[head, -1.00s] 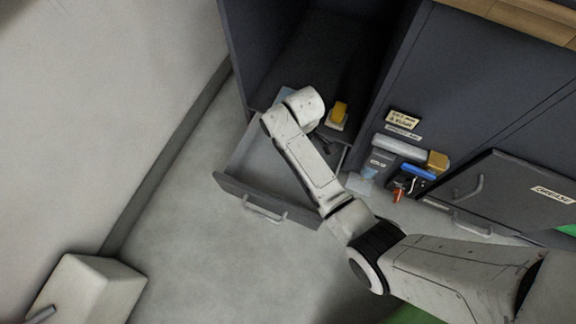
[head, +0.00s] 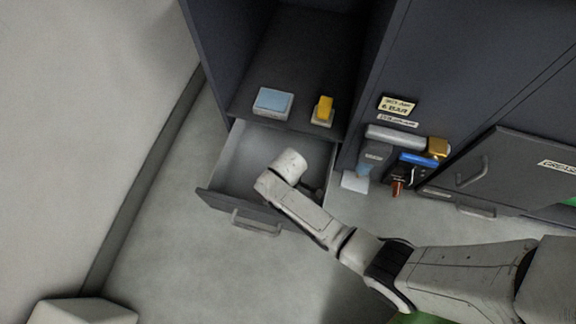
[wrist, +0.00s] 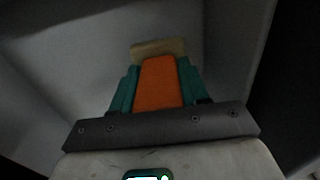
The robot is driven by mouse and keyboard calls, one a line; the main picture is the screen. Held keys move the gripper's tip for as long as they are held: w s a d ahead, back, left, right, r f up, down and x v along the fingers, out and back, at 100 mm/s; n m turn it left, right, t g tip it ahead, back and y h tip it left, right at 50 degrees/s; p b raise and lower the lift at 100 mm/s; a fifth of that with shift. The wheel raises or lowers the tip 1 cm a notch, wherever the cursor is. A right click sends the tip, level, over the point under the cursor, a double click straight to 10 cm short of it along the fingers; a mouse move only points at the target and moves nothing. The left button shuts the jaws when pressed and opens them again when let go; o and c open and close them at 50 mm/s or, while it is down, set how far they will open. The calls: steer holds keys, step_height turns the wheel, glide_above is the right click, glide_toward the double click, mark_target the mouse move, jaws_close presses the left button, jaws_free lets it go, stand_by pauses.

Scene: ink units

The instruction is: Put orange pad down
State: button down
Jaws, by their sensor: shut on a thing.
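In the wrist view the orange pad (wrist: 158,86) sits between the two teal fingers of my gripper (wrist: 158,68), which is shut on it. A tan block-like edge (wrist: 158,46) shows at the far end of the pad; I cannot tell whether it is part of it. In the head view my arm's end is over the open drawer (head: 233,162), and the pad is hidden there. The wrist view shows grey inner walls around the gripper. I cannot tell whether the pad touches the drawer floor.
On the shelf above the drawer are a light-blue-topped block (head: 272,101) and a yellow-topped block (head: 323,109). To the right stand a grey bottle-like item (head: 374,157), a blue item (head: 419,159) and a cabinet door (head: 505,165). The drawer's left part looks empty.

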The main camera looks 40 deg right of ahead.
steer(key=shift+f+b, duration=0.35)
steer(key=shift+f, duration=0.8)
steer(key=shift+f, duration=0.15)
steer(key=c, duration=0.6)
jaws_free()
steer(key=shift+o, duration=0.2)
step_height(320, 180, up, 12)
steer(key=p, duration=0.6)
steer(key=shift+p, duration=0.3)
